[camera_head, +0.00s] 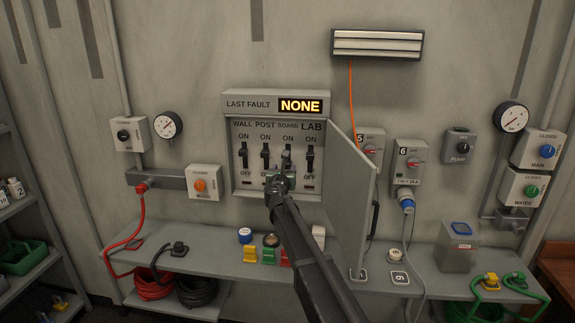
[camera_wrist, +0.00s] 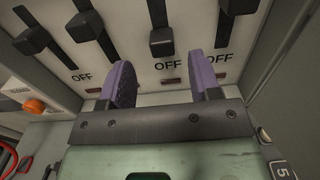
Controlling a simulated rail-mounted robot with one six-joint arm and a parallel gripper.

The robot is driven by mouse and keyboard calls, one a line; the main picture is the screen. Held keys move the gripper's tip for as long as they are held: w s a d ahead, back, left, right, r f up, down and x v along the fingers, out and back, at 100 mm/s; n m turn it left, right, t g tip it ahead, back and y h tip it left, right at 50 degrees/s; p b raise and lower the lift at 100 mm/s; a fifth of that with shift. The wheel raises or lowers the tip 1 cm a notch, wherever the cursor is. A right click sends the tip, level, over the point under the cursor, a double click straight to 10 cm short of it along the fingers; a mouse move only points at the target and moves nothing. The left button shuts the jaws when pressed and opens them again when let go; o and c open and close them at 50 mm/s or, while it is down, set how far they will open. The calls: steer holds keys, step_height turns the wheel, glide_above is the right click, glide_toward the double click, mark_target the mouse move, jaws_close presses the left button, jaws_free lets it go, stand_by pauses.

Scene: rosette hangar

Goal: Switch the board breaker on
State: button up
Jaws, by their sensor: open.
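The breaker panel (camera_head: 232,178) hangs on the wall with its door (camera_head: 352,185) swung open to the right. It has levers marked WALL (camera_head: 243,155), POST (camera_head: 265,155), BOARD and LAB (camera_head: 310,158). In the wrist view the BOARD lever (camera_wrist: 162,42) is down at its OFF mark, while the other levers sit higher. My gripper (camera_head: 279,178) is at the lower part of the panel and partly hides the BOARD lever in the head view. Its purple fingers (camera_wrist: 164,76) are open and empty, just below the BOARD lever, one to each side.
The open door and its handle stand close to the right of my arm. A shelf (camera_head: 215,268) below carries coloured connectors. The fault display (camera_head: 300,106) above reads NONE. An orange button box (camera_head: 204,182) is left of the panel, socket box 6 (camera_head: 410,155) to the right.

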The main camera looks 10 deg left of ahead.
mark_target(287, 164)
steer(key=w, duration=0.6)
steer(key=shift+w+d, duration=0.1)
steer(key=shift+w, duration=0.15)
jaws_close()
steer(key=shift+d+r, duration=0.1)
